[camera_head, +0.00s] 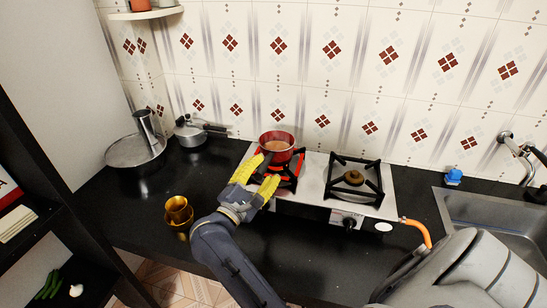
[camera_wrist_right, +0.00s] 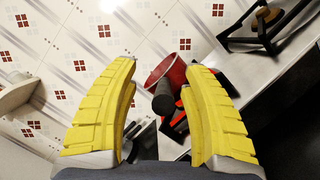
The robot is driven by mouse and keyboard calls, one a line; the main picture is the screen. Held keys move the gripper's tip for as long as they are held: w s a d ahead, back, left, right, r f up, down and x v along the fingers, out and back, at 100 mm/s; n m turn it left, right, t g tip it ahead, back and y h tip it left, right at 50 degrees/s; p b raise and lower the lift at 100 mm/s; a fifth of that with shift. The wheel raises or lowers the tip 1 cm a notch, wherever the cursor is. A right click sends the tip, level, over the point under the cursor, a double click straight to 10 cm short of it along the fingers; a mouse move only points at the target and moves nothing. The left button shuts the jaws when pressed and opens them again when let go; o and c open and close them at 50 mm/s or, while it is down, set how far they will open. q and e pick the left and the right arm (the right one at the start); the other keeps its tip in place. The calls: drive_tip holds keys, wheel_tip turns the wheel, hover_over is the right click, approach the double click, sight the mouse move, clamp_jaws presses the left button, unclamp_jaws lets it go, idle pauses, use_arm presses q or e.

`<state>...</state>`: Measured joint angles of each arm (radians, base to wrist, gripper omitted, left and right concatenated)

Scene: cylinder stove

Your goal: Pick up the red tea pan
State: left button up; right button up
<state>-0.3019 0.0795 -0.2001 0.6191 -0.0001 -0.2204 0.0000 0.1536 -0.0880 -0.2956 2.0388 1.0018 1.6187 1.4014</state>
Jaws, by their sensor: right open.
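The red tea pan (camera_head: 277,137) stands on the left burner of the stove (camera_head: 315,180), with brown liquid inside. Its dark handle (camera_wrist_right: 164,94) points toward my right gripper (camera_head: 269,167). The gripper's yellow fingers are spread wide, just in front of the pan. In the right wrist view, the red pan (camera_wrist_right: 177,70) appears beyond and between the fingertips, with the handle in the gap between the fingers. I cannot tell whether either finger touches the handle. My left gripper is not in view.
The right burner (camera_head: 354,176) is empty. A lidded pan (camera_head: 135,152) and a grey saucepan (camera_head: 190,136) stand at the back left. A sink (camera_head: 490,215) is at the right, and a tiled wall (camera_head: 330,70) stands behind.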

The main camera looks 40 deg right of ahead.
sight(271, 158)
drive_tip(key=m+y, duration=0.1)
drive_tip(key=a+f+m+y, duration=0.1)
drive_tip(key=a+m+y, duration=0.1)
drive_tip(key=shift+w+f, duration=0.25)
drive_tip(key=shift+w, duration=0.05)
drive_tip(key=shift+w+f+y, duration=0.15)
drive_tip(key=shift+w+y, duration=0.05)
drive_tip(key=shift+y, duration=0.1)
drive_tip(key=shift+t, duration=0.3)
drive_tip(key=shift+x, duration=3.45)
drive_tip(key=shift+f, duration=0.15)
clamp_jaws()
